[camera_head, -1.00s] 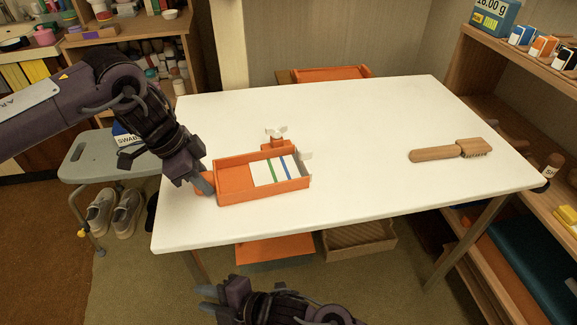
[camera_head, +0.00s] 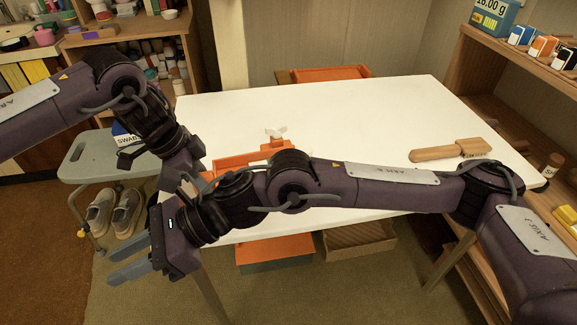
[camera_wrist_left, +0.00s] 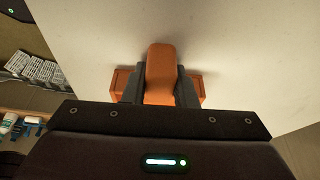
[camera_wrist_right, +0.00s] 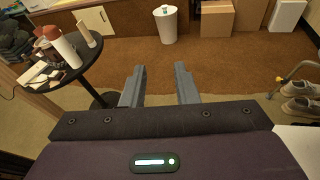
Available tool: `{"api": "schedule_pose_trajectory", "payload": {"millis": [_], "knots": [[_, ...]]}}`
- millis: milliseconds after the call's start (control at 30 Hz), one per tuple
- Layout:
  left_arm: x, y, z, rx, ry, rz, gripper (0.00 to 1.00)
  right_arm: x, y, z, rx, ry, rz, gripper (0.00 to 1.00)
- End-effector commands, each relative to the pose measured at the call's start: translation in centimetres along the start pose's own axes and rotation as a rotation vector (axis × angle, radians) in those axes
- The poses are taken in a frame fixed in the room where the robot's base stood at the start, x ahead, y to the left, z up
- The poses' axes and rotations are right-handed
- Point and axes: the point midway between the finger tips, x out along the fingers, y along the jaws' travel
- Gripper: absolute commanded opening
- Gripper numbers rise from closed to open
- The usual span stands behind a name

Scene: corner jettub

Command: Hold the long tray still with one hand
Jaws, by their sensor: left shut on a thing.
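The long orange tray (camera_head: 236,160) lies on the white table; my right arm covers most of it in the head view. In the left wrist view, my left gripper (camera_wrist_left: 160,74) is shut on the tray's orange end handle (camera_wrist_left: 160,58), one finger on each side. Part of the tray body (camera_wrist_left: 121,80) shows behind the fingers. An orange piece with a pale wing-shaped top (camera_head: 277,133) stands at the tray's far side. My right gripper (camera_head: 112,265) is open and empty, in front of the table's left front corner; its parted fingers (camera_wrist_right: 159,70) also show in the right wrist view.
A wooden brush (camera_head: 445,150) lies on the right of the white table (camera_head: 350,110). A grey stool (camera_head: 85,160) stands left of the table. An orange bin (camera_head: 275,252) and a wooden crate (camera_head: 360,238) sit below. Shelves stand at the right.

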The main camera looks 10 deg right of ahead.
Motion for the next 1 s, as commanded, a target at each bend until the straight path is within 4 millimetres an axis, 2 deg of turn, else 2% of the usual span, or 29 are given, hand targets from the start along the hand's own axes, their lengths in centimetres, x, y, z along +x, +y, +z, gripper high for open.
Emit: {"api": "schedule_pose_trajectory", "payload": {"millis": [33,200,300,400,533,600,667,867,1000], "knots": [[0.6,0.4,0.4,-0.001,-0.009,0.013,0.00,-0.4,-0.1,3.3,-0.108,-0.017,-0.016,0.27],[0.6,0.4,0.4,-0.001,-0.010,0.013,0.00,-2.0,1.0,12.9,-0.428,-0.071,-0.078,0.27],[0.6,0.4,0.4,-0.001,-0.010,0.013,0.00,-2.9,2.3,17.4,-0.586,-0.096,-0.109,0.27],[0.6,0.4,0.4,-0.001,-0.010,0.014,0.00,-3.7,3.7,21.0,-0.729,-0.110,-0.135,0.27],[0.6,0.4,0.4,-0.001,-0.010,0.014,0.00,-4.8,5.3,24.8,-0.922,-0.096,-0.164,0.27],[0.6,0.4,0.4,-0.001,-0.011,0.014,0.00,-5.2,4.9,25.2,-0.990,-0.051,-0.166,0.27],[0.7,0.4,0.4,-0.001,-0.011,0.014,0.00,-5.6,3.4,24.3,-1.017,0.016,-0.158,0.27],[0.6,0.4,0.4,-0.001,-0.011,0.013,0.00,-7.7,-2.5,18.5,-0.932,0.205,-0.109,0.27],[0.6,0.3,0.4,-0.002,-0.011,0.012,0.00,-10.9,-7.0,13.2,-0.807,0.332,-0.081,0.27]]}}
